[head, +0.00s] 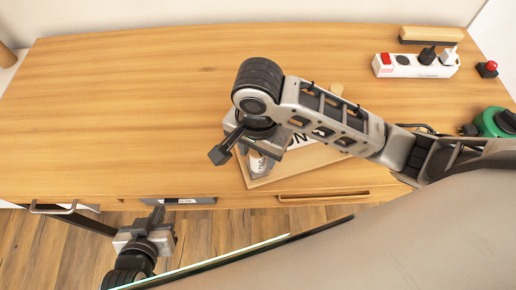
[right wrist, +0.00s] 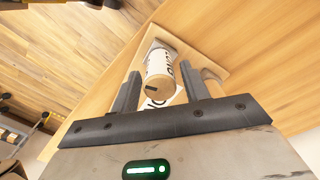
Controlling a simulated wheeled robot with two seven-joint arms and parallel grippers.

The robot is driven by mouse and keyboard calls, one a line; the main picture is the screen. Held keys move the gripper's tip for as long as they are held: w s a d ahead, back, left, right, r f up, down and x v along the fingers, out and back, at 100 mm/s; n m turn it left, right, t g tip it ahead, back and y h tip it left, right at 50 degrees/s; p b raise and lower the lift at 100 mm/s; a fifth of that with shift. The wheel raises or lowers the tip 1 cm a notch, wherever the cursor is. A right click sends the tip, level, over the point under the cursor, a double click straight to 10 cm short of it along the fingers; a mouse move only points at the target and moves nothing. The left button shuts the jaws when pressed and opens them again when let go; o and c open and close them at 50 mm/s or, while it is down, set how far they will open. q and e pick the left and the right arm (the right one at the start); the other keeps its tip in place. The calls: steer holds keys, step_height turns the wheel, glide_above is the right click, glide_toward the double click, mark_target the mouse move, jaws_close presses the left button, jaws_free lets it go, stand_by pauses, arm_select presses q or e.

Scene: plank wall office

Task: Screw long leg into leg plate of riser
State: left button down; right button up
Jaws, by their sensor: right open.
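The riser (head: 308,160) is a pale wooden board lying on the table near its front edge, partly hidden under my right arm. A white cylinder with dark lettering and a wooden end, which looks like the long leg (right wrist: 158,66), rises from a grey leg plate (right wrist: 172,44) in the right wrist view. The leg also shows in the head view (head: 257,165). I cannot tell how deep its thread sits. My right gripper (head: 243,150) is open, with a finger on either side of the leg. My left gripper (head: 155,217) hangs beyond the table's front edge, its jaws unclear.
A white power strip (head: 415,66) with plugs, a brush (head: 431,35), a red button (head: 487,68) and a green tape measure (head: 493,122) lie on the right. The table's (head: 130,110) left and middle are clear. A drawer handle (head: 322,197) is on the front edge.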

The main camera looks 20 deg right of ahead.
steer(key=n, duration=0.8)
steer(key=shift+n, duration=0.3)
steer(key=n, duration=0.7)
jaws_close()
steer(key=m, duration=0.3)
steer(key=shift+c, duration=1.3)
jaws_free()
steer(key=shift+m, duration=0.6)
steer(key=o, duration=0.4)
steer(key=shift+o, duration=0.2)
